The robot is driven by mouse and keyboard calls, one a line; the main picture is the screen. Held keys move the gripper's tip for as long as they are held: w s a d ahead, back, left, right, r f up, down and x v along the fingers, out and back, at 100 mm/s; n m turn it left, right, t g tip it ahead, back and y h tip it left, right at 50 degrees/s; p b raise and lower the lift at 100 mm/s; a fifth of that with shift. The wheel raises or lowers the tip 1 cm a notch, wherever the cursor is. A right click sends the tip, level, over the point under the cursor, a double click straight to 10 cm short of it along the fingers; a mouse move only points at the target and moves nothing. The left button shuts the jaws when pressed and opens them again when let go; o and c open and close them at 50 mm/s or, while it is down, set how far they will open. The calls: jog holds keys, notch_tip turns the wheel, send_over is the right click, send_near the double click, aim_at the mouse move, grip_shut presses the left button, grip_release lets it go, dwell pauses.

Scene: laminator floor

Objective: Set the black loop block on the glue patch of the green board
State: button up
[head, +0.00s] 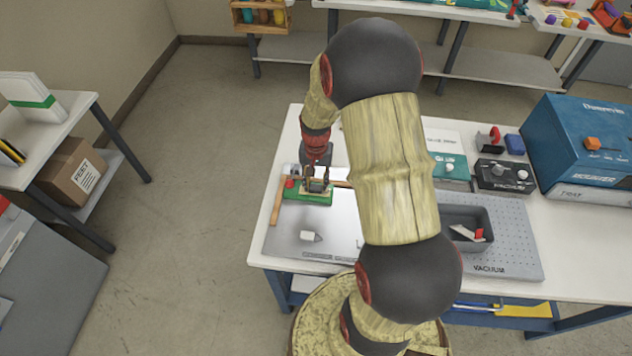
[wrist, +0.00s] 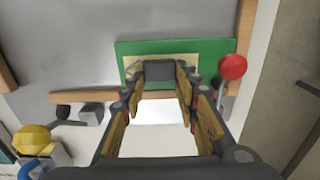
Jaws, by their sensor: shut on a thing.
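The green board (head: 293,194) lies on the metal plate at the left of the bench; it also shows in the wrist view (wrist: 210,47). A pale cream glue patch (wrist: 133,66) is on the board and is partly hidden. My gripper (wrist: 160,80) points down over the board, its fingers shut on the dark, nearly black loop block (wrist: 160,71). In the wrist view the block overlaps the glue patch. I cannot tell whether it touches the patch or is held just above. In the head view my gripper (head: 317,185) is small and the block is hard to make out.
A red ball knob (wrist: 232,66) on a metal stem stands close beside my fingers. Wooden strips (head: 277,200) border the plate. A small grey-white block (head: 310,236) lies nearer on the plate.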

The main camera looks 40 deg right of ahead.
aim_at(316, 184)
jog(key=shift+f, duration=0.15)
jog(key=o, duration=0.9)
jog(key=shift+o, duration=0.2)
notch_tip(316, 184, up, 12)
jog(key=p, duration=0.2)
jog(key=s+a+r+n+t, duration=0.3)
jog(key=a+r+n, duration=0.1)
jog(key=a+r, duration=0.85)
jog(key=s+a+r+n+t, duration=0.2)
jog(key=s+a+r+n, duration=0.3)
jog(key=s+a+r, duration=0.3)
jog(key=s+r, duration=0.1)
jog(key=s, duration=0.2)
jog(key=shift+s+a+r+n+t, duration=0.25)
jog(key=shift+s+a+n+t, duration=0.05)
jog(key=shift+a, duration=0.1)
